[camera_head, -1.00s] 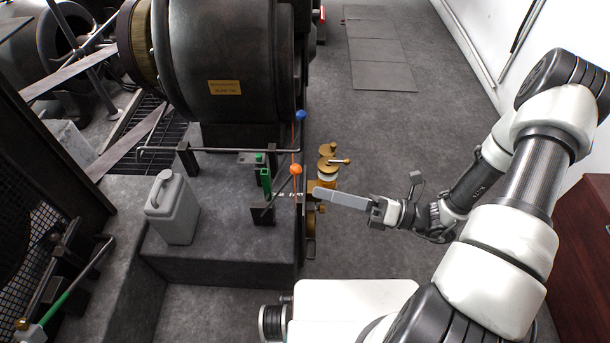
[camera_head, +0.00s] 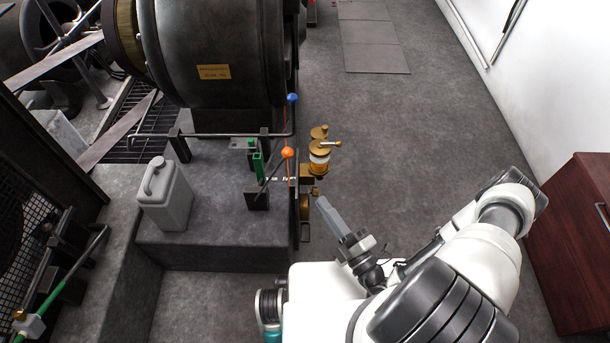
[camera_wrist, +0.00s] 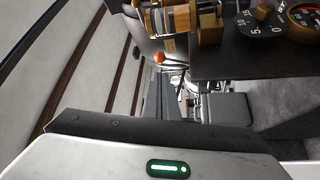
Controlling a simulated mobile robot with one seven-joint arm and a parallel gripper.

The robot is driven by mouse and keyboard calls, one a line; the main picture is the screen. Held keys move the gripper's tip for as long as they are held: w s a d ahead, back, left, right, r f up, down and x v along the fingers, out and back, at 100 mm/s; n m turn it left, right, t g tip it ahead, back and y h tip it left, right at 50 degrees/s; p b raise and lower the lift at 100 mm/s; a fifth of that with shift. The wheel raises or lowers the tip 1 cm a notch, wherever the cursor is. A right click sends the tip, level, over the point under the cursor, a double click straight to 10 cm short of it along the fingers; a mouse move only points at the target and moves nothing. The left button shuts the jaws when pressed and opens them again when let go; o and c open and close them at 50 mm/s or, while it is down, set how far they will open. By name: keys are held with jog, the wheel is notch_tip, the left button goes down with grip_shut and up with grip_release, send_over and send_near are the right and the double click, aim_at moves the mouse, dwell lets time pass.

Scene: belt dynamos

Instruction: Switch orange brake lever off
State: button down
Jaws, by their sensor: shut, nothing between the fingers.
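The orange brake lever (camera_head: 287,153) has an orange ball on a thin rod and stands at the right edge of the grey machine plinth, beside small white lettering. Its orange ball also shows in the wrist view (camera_wrist: 159,58), above the centre. My gripper (camera_head: 322,203) is shut and empty. It is to the right of and nearer than the lever, apart from it, and points up and left towards the plinth edge.
A blue-knobbed lever (camera_head: 292,98) stands just behind. A brass oiler (camera_head: 319,155) juts out right of the plinth, close to my gripper. A grey jug (camera_head: 165,196) stands on the plinth. A wooden cabinet (camera_head: 577,240) is at the right. The floor beyond is clear.

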jog(key=b+x, duration=0.1)
jog(key=x, duration=1.2)
jog(key=shift+w+a+b, duration=0.25)
jog(key=shift+w+b, duration=0.05)
jog(key=shift+b, duration=0.05)
jog(key=shift+r, duration=0.15)
